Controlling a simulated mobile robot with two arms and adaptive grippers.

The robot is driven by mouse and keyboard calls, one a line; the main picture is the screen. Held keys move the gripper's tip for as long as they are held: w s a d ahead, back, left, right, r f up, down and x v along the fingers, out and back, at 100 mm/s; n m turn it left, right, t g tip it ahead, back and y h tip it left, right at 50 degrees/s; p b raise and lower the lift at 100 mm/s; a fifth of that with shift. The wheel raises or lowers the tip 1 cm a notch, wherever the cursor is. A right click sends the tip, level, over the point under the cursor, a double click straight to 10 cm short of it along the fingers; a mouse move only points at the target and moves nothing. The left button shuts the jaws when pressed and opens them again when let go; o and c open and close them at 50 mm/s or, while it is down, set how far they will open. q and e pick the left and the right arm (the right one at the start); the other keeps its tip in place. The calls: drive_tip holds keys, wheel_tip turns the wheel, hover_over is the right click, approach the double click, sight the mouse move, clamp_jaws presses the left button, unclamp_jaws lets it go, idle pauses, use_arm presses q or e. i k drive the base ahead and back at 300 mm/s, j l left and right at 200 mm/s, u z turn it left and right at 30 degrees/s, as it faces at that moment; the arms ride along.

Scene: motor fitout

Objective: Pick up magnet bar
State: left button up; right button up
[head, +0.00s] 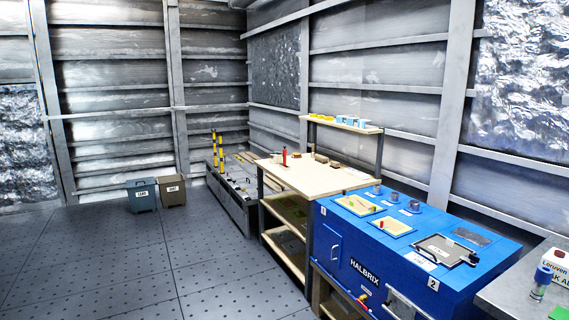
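I cannot make out for sure which thing is the magnet bar; items on the benches are small at this distance. A red upright item (285,157) stands on the wooden workbench (318,178), with small brown and dark pieces near the bench's back edge. The blue HALBRIX unit (345,235) carries two pale trays, one (352,208) farther and one (400,226) nearer, with small green and red items. A dark flat plate with a handle (447,250) lies at its near end. Neither of my grippers is in view.
A shelf (362,129) with yellow and blue items stands over the workbench. Two bins (142,197) (172,191) and a low grey platform (232,198) stand behind. The left floor is clear.

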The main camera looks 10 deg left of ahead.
sight(283, 165)
drive_tip(key=i+j+u, duration=0.4)
drive_tip(key=i, duration=0.35)
drive_tip(key=i+j+u, duration=0.15)
drive_tip(key=i, duration=0.9)
drive_tip(key=i+j+u, duration=0.15)
drive_tip(key=i, duration=0.85)
drive_tip(key=i+j, duration=0.1)
drive_tip(key=i, duration=1.5)
